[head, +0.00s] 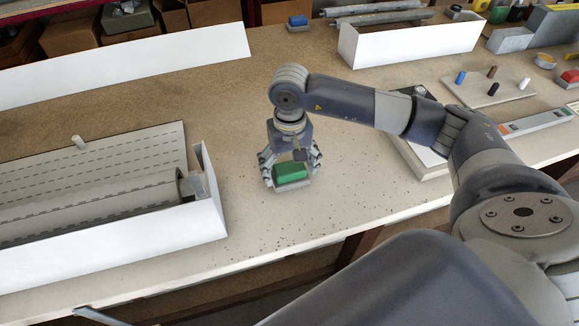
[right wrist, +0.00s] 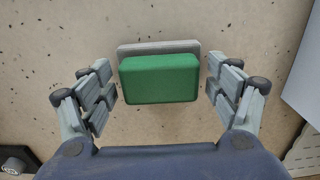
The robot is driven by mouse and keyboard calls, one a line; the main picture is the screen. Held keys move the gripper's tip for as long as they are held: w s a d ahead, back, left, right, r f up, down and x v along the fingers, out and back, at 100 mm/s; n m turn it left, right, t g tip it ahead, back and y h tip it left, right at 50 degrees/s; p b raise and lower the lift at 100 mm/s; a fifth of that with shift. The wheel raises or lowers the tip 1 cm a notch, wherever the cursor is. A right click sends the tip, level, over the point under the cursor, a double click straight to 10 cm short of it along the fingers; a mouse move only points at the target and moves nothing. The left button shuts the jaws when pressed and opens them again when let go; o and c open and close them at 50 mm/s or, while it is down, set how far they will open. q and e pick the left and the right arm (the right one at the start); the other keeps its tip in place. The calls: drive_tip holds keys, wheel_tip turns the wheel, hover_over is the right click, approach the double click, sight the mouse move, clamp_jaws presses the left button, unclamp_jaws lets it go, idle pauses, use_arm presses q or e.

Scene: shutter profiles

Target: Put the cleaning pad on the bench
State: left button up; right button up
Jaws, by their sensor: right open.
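The cleaning pad is a green block (head: 292,172) on a thin grey base, and it appears to rest flat on the bench (head: 250,225) near the front edge. In the right wrist view the green pad (right wrist: 160,79) lies between the fingers, with a narrow gap on each side. My right gripper (head: 291,164) is open, pointing down over the pad with one finger at each side. It touches neither side in the wrist view. My left gripper is not in view.
A white tray (head: 215,215) with a shutter profile roll stands left of the pad. Similar pad-like blocks, one blue (head: 298,20) and one red (head: 570,76), lie farther off. A pegged board (head: 490,92) is at right. Speckled bench around the pad is clear.

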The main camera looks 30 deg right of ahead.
sight(290, 167)
drive_tip(key=shift+r, duration=0.35)
wheel_tip(290, 167, up, 12)
drive_tip(key=b, duration=0.2)
drive_tip(key=shift+f, duration=0.2)
